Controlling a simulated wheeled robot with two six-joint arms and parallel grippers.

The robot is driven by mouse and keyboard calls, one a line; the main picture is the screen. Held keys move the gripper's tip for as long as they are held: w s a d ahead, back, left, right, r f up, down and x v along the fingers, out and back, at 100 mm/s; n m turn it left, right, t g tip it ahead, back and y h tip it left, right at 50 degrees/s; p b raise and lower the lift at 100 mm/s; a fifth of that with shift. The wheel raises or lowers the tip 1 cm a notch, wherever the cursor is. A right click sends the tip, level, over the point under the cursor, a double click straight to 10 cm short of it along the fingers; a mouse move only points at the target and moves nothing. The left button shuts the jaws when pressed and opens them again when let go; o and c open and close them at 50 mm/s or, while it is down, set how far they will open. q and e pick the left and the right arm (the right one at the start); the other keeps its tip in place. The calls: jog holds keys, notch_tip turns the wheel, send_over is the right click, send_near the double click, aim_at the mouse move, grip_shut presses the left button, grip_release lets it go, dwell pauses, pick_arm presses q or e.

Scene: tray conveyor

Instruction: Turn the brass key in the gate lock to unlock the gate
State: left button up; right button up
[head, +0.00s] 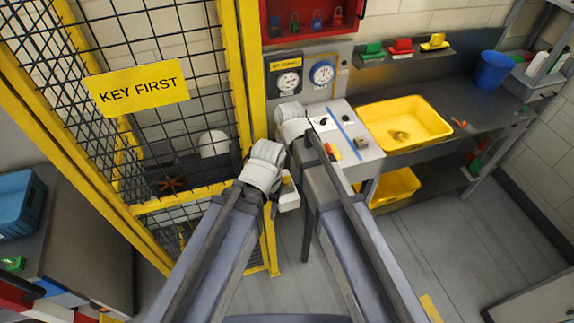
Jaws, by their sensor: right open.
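The yellow-framed mesh gate (243,75) stands left of centre. My left arm's white joint sits just left of and above the box.
A yellow sign (138,88) reading "KEY FIRST" hangs on the mesh. A grey bench at right holds a yellow tray (386,127) and a blue bin (493,70). Gauges (322,73) and a red cabinet (264,22) are on the wall.

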aim_at(285, 176)
jog(key=f+b, duration=0.7)
jog(key=shift+w+a+f, duration=0.1)
jog(key=shift+w, duration=0.3)
jog(key=shift+c, duration=0.4)
grip_shut()
jog(key=shift+m, duration=1.5)
jog(key=shift+m, duration=0.7)
jog(key=shift+m+h, duration=0.3)
jog(key=shift+m, duration=0.5)
